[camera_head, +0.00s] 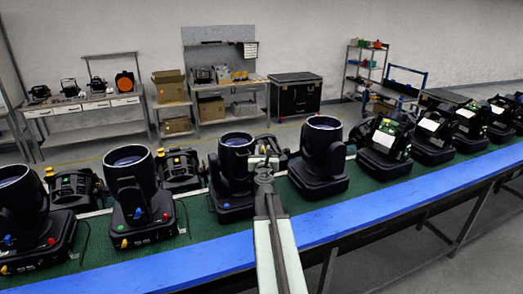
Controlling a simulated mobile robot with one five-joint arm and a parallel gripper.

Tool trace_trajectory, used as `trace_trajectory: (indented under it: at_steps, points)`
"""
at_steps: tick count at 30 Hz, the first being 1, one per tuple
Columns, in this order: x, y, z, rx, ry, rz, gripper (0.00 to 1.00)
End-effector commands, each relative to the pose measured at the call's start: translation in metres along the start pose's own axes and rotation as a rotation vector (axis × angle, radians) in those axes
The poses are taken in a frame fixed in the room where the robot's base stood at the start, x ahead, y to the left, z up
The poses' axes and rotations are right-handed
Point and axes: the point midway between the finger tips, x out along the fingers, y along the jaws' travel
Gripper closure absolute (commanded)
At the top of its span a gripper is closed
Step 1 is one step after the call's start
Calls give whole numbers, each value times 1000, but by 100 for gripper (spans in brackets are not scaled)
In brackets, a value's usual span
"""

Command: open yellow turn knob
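Several black stage lights stand in a row on a green belt (190,228). Small yellow knobs show at the far left: one on top of a fixture (49,171), one low on the front of the leftmost light (5,269). Another yellow knob (160,152) shows on a fixture behind the second light (133,190). My gripper (264,162) is in front of the middle light (234,175), at about the height of its upper body, and partly hides it. I cannot tell whether the gripper touches it or whether the fingers are apart.
A blue rail (330,222) runs along the front of the belt. More lights (323,155) stand close together to the right, several with white labels (384,139). Workbenches (90,104), cardboard boxes (168,86) and a black chest (297,95) stand at the back wall, across open floor.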

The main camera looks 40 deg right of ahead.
Motion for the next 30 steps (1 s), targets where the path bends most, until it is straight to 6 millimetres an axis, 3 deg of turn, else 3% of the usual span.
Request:
trace_trajectory:
  at_steps: [6,9,30]
  points:
    - [0,0,0,0,0,0,73]
    - [0,-1,0,0,0,0,100]
    - [1,1,0,0,-1,-134,100]
